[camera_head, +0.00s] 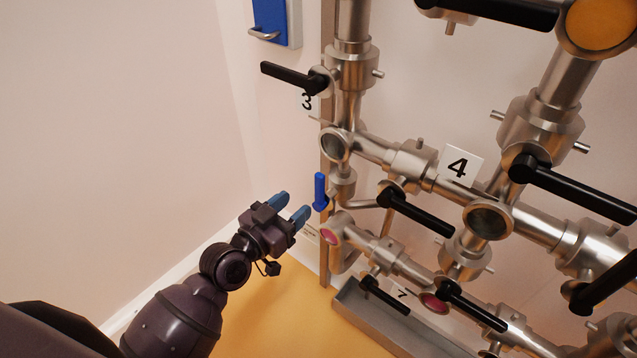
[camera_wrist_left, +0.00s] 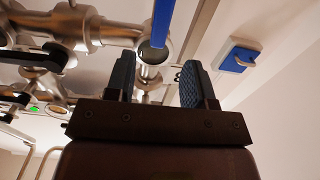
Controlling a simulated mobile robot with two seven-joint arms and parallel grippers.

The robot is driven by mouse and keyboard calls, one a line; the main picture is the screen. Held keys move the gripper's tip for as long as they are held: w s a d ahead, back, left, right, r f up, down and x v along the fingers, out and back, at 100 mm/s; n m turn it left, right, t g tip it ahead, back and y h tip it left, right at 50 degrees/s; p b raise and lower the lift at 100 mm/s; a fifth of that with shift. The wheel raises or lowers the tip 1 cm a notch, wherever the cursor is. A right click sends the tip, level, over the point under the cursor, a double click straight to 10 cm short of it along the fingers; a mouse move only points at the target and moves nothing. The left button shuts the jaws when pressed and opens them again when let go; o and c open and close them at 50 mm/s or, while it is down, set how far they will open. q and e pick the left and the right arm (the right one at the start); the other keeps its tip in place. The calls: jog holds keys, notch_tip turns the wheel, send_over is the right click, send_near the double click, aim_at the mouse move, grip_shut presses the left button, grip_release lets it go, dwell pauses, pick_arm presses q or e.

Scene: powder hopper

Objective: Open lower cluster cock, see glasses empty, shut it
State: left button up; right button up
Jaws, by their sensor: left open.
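A blue-handled cock (camera_head: 320,191) stands with its lever upright on the left pipe column. The blue lever also shows in the left wrist view (camera_wrist_left: 162,24), beyond the fingers. My left gripper (camera_head: 290,208) is open and empty, just left of and slightly below the blue lever, apart from it. In the left wrist view its two fingers (camera_wrist_left: 158,82) are spread. The lower sight glasses, left (camera_head: 330,236) and middle (camera_head: 434,303), look pink. The upper sight glasses, left (camera_head: 335,146) and middle (camera_head: 489,220), look grey and clear. My right gripper is not in view.
Black-handled cocks (camera_head: 420,212) stick out from the pipes, one beside label 3 (camera_head: 307,100). Label 4 (camera_head: 458,167) is on the panel. A grey tray edge (camera_head: 385,325) runs below the lower pipes. A blue-and-white wall box (camera_head: 270,20) hangs above. The left side is free.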

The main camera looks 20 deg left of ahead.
aim_at(317, 186)
pick_arm(q)
jog(key=x, duration=0.9)
jog(key=shift+s, duration=0.1)
jog(key=shift+c, duration=0.5)
grip_shut()
